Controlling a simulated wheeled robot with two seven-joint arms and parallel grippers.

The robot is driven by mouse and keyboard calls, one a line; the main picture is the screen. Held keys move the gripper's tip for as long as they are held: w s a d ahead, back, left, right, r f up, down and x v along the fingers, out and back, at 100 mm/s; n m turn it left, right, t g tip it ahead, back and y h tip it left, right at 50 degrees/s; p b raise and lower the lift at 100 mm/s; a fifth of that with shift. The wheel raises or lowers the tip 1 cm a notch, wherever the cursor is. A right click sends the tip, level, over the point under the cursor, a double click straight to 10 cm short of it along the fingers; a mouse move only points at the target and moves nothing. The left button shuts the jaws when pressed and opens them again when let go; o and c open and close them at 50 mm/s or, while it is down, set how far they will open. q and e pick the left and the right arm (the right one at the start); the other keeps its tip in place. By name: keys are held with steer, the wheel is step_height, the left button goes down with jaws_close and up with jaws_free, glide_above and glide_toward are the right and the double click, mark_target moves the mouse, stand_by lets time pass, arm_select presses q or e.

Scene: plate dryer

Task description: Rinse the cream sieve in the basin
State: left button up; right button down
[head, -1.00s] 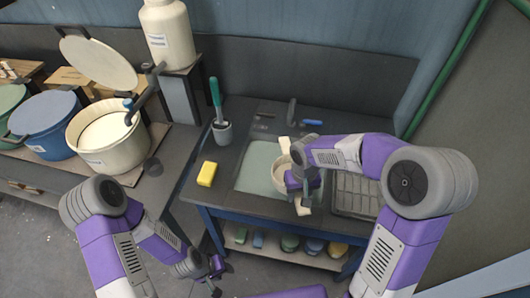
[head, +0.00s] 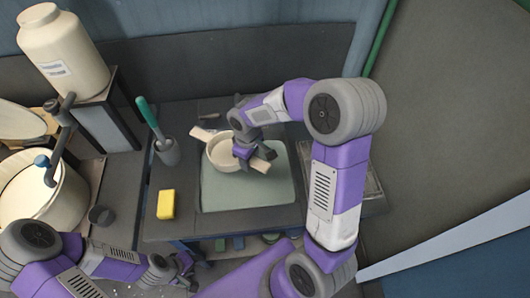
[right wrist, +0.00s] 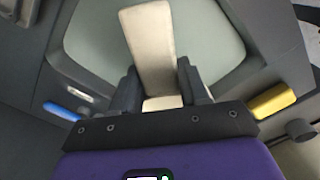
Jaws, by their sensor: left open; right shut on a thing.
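The cream sieve (head: 219,158) is a round, pale bowl with flat handles on opposite sides. It is over the back left part of the grey-green basin (head: 250,196); I cannot tell whether it touches the bottom. My right gripper (head: 247,155) is shut on one flat handle. In the right wrist view that handle (right wrist: 148,45) stands between the fingers (right wrist: 161,92), with the basin (right wrist: 215,30) behind; the bowl is not visible there. My left gripper (head: 181,263) is open and empty, low in front of the counter.
A yellow sponge (head: 166,204) lies left of the basin. A green-handled brush stands in a grey cup (head: 167,151) behind it. A large cream pot (head: 38,205) and a cream canister (head: 62,55) are at the left. A drain rack (head: 371,180) is right of the basin, partly behind my right arm.

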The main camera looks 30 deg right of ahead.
steer(key=d+f+n, duration=0.3)
steer(key=d+n, duration=0.3)
steer(key=n, duration=0.1)
steer(key=f+b, duration=0.6)
steer(key=f, duration=0.1)
steer(key=f+b, duration=0.6)
steer(key=f, duration=0.1)
steer(key=shift+s+d+f, duration=0.15)
steer(key=shift+s+f, duration=0.05)
steer(key=shift+f, duration=0.2)
steer(key=shift+w+d, duration=0.1)
